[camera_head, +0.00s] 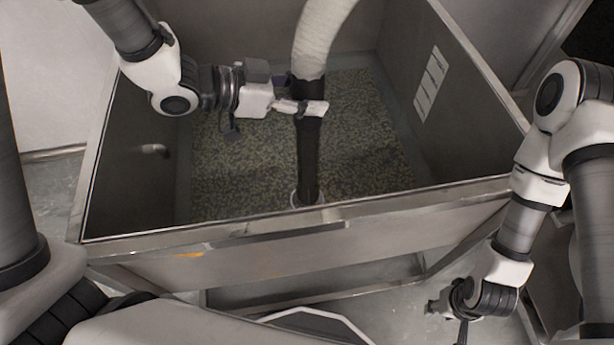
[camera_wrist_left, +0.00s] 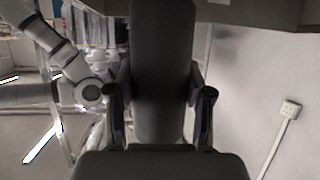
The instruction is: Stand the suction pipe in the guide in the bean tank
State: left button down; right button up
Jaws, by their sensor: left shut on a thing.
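The suction pipe (camera_head: 309,160) is a black tube with a pale flexible hose (camera_head: 322,38) at its top. It stands nearly upright in the bean tank (camera_head: 420,205), close to the front wall. My left gripper (camera_head: 312,108) is shut on its upper part. In the left wrist view the dark pipe (camera_wrist_left: 162,60) fills the space between the fingers. A pale ring, the guide (camera_head: 294,198), shows at the pipe's lower end. The front rim partly hides this end, so I cannot tell how deep it sits. My right gripper (camera_head: 462,308) is outside the tank, its fingers unclear.
Pale beans (camera_head: 240,165) cover the tank floor. A slotted plate (camera_head: 430,85) is on the right wall and a small spout (camera_head: 155,149) on the left wall. The tank's metal rim stands between my body and the pipe.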

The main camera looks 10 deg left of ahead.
aim_at(307, 167)
pick_arm(q)
notch_tip(307, 167, down, 21)
jog(key=shift+b, duration=0.75)
jog(key=shift+w+f, duration=0.15)
jog(key=shift+f, duration=0.25)
jog(key=shift+c, duration=2.3)
grip_release()
